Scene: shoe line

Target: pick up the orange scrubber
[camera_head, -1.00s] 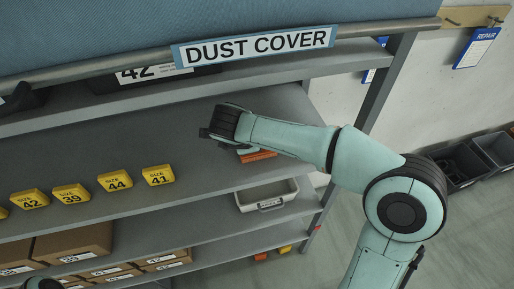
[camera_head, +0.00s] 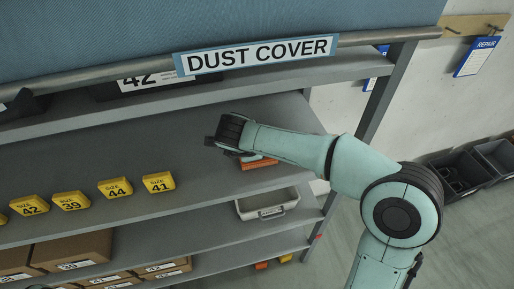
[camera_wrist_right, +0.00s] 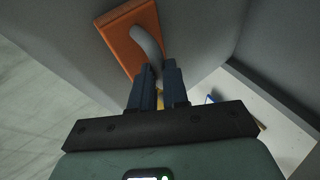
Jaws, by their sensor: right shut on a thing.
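The orange scrubber (camera_head: 258,163) shows beneath my right forearm in the head view, at the right end of the shelf with the yellow size blocks. In the right wrist view the scrubber (camera_wrist_right: 127,38) is an orange block with a curved grey handle (camera_wrist_right: 147,45). My right gripper (camera_wrist_right: 158,72) is shut on the lower end of that handle. In the head view the right gripper (camera_head: 226,145) is partly hidden by its wrist. I cannot tell whether the scrubber touches the shelf. My left gripper is not in view.
Several yellow size blocks (camera_head: 158,183) line the shelf's front edge to the left. A light grey tray (camera_head: 267,204) stands on the shelf below. The dust cover (camera_head: 130,30) hangs above, and a shelf post (camera_head: 385,90) rises at the right. The shelf behind the blocks is clear.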

